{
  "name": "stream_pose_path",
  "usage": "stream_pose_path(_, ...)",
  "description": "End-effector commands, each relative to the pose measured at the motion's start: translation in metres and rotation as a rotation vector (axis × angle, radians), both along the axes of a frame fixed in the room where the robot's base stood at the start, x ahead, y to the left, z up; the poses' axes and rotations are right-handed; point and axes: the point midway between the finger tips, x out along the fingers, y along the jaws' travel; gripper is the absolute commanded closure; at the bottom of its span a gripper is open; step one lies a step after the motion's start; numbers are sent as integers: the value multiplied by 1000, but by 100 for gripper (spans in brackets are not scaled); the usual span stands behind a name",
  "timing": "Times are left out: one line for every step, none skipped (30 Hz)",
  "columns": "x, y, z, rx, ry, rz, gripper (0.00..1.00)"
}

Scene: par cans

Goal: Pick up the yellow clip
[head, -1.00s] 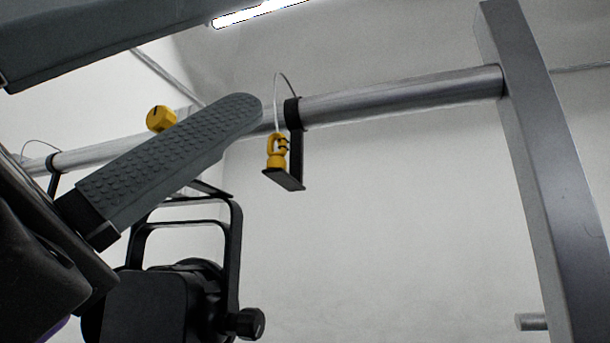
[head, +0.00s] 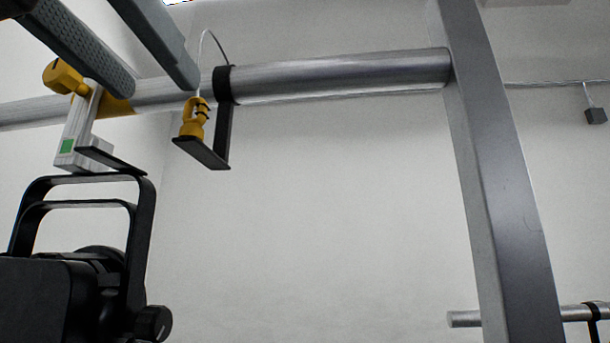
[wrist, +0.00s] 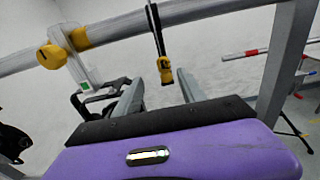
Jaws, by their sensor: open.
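The yellow clip (head: 193,120) stands on a small black shelf bracket (head: 203,152) hung from the metal pipe. A thin pale cord loops above it. In the wrist view the clip (wrist: 164,68) shows beyond the fingers, roughly between their tips. My gripper (head: 158,84) is open, its two grey fingers reaching in from the upper left of the head view. The right fingertip overlaps the pipe just above and left of the clip. The wrist view shows the gripper (wrist: 158,77) empty, with the clip apart from both fingers.
The metal pipe (head: 340,75) runs to a grey upright post (head: 500,190) at right. A white clamp (head: 75,135) with a yellow knob (head: 62,77) sits on the pipe at left. A black par can (head: 60,295) hangs below. Clear space lies right of the bracket.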

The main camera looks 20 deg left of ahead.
Motion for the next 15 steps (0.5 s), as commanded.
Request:
stream_pose_path(5,0,0,-5,3,-3,52)
stream_pose_path(8,1,0,-6,2,-4,52)
stream_pose_path(13,1,0,-6,2,-5,52)
stream_pose_path(16,2,0,-6,2,-5,52)
stream_pose_path(19,2,-1,-6,2,-5,52)
stream_pose_path(22,3,-1,-6,2,-5,52)
stream_pose_path(24,3,-1,-5,1,-5,52)
stream_pose_path(26,4,-1,-5,1,-5,52)
stream_pose_path(28,3,0,-4,0,-6,52)
stream_pose_path(31,3,0,-4,0,-6,52)
stream_pose_path(34,3,0,-4,0,-7,52)
stream_pose_path(39,3,1,-5,1,-8,52)
stream_pose_path(43,4,1,-5,1,-7,52)
stream_pose_path(47,4,1,-6,2,-7,52)
stream_pose_path(54,4,2,-6,1,-9,52)
